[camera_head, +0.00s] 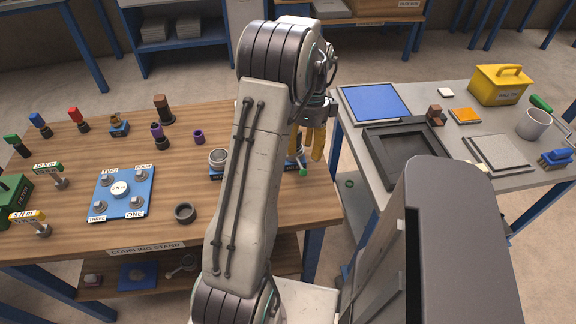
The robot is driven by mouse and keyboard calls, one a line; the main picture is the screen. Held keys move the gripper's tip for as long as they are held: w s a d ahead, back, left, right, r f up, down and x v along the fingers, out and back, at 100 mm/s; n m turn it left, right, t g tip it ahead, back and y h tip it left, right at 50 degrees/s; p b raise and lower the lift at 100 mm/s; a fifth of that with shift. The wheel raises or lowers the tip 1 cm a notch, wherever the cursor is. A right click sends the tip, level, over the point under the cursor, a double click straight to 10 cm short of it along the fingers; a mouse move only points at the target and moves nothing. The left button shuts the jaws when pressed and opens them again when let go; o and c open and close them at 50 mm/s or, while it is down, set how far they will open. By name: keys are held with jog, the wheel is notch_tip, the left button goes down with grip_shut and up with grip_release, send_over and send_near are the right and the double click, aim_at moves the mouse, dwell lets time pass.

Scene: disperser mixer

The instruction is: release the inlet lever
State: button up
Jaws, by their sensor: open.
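My gripper (308,147), with yellow fingers, points down over the right end of the wooden table (65,240), and it is open. A blue-based fixture with a silver ring (218,158) shows left of my arm. Another blue and silver part (296,164) shows right of my arm, below the fingers, with a small green tip (303,172). My arm hides what lies between them, so I cannot tell whether they are one piece. No lever is clearly marked as the inlet lever. I cannot tell whether the fingers touch anything.
A blue plate (147,190) with numbered bolts, two torque wrenches (55,180) and several coloured couplings stand on the left. The grey right table (345,122) holds a black tray (385,160), a blue mat (375,102) and a yellow box (499,87). A gap separates the tables.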

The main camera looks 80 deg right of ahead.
aim_at(303, 169)
jog(key=shift+a+f+p, duration=0.25)
jog(key=shift+f+p, duration=0.15)
jog(key=shift+f, duration=0.75)
jog(key=shift+a+f+p, duration=0.2)
jog(key=shift+f+p, duration=0.25)
jog(key=shift+f, duration=0.75)
jog(key=shift+a+f+p, duration=0.25)
jog(key=shift+f+p, duration=0.15)
jog(key=shift+f, duration=0.75)
jog(key=shift+c, duration=0.2)
grip_shut()
